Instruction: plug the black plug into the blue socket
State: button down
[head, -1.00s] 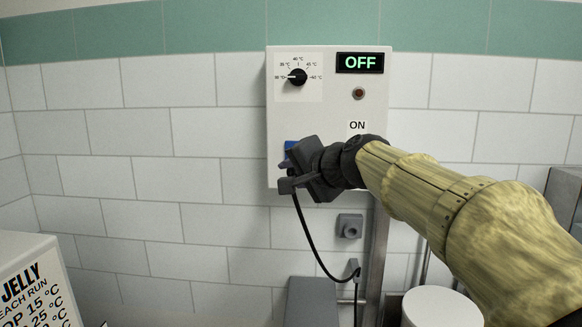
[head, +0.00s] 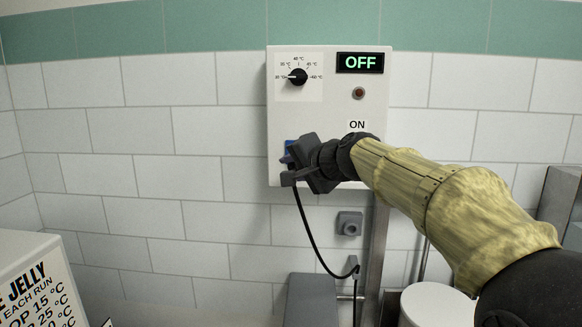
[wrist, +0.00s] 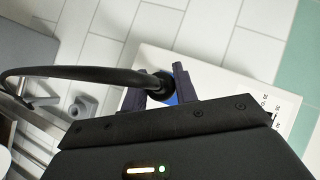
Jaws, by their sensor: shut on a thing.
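The blue socket (head: 289,147) is on the lower left of the white control panel (head: 325,118), mostly hidden behind my gripper in the head view. A bit of its blue shows in the wrist view (wrist: 172,99). My gripper (head: 289,167) is at the socket, its two dark fingers shut on the black plug (wrist: 160,84). The plug shows between the fingertips in the wrist view, close in front of the blue. The plug's black cable (head: 305,232) hangs down from it. I cannot tell whether the plug is seated in the socket.
The panel has a dial (head: 297,76), a green OFF display (head: 360,63) and a dull red lamp (head: 359,93). A grey wall fitting (head: 349,224) sits below it. The cable passes a grey clip (head: 354,268) by a metal post. A white jelly sign box (head: 30,270) stands at left.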

jog(key=shift+w, duration=0.7)
jog(key=shift+w+r+p, duration=0.1)
jog(key=shift+w+p, duration=0.05)
jog(key=shift+p, duration=0.15)
jog(key=shift+w, duration=0.5)
jog(key=shift+w, duration=0.1)
jog(key=shift+w+p, duration=0.5)
jog(key=c, duration=1)
grip_release()
jog(key=shift+d, duration=0.1)
